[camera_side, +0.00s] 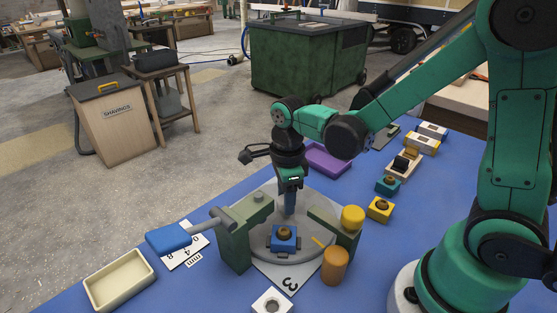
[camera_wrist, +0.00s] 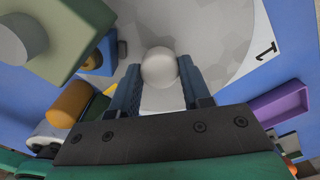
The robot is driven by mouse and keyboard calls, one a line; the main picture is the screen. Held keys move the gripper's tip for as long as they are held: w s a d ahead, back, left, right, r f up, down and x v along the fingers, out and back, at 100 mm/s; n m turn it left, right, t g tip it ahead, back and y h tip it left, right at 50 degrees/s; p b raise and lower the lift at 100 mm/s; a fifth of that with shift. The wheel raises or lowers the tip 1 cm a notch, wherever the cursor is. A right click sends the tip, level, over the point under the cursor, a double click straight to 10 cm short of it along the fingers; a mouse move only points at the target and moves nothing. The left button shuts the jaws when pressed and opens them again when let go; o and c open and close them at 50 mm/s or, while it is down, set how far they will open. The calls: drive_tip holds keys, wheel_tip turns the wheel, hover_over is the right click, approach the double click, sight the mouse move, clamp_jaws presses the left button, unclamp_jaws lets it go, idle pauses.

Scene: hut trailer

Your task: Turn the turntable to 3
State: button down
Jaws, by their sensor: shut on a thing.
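The grey turntable disc (camera_side: 300,252) lies on a white sheet whose printed 3 (camera_side: 290,284) shows at the front; a 1 (camera_wrist: 265,50) shows in the wrist view. A thin yellow mark (camera_side: 318,242) is at the disc's right side, near the right green block. My gripper (camera_side: 289,208) points down over the far part of the disc. In the wrist view its two blue fingers (camera_wrist: 158,82) are shut on a pale round peg (camera_wrist: 160,66). The side view hides the peg behind the fingers. A blue block with a brown knob (camera_side: 284,238) sits near the disc's middle.
The right green block (camera_side: 345,243) bears a yellow cylinder (camera_side: 352,217); an orange cylinder (camera_side: 335,265) stands close in front. A purple tray (camera_side: 326,160) lies behind; a cream tray (camera_side: 119,281) stands left.

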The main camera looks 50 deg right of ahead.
drive_tip(key=shift+m, duration=4)
drive_tip(key=shift+c, duration=2)
unclamp_jaws()
drive_tip(key=shift+r, duration=2.8)
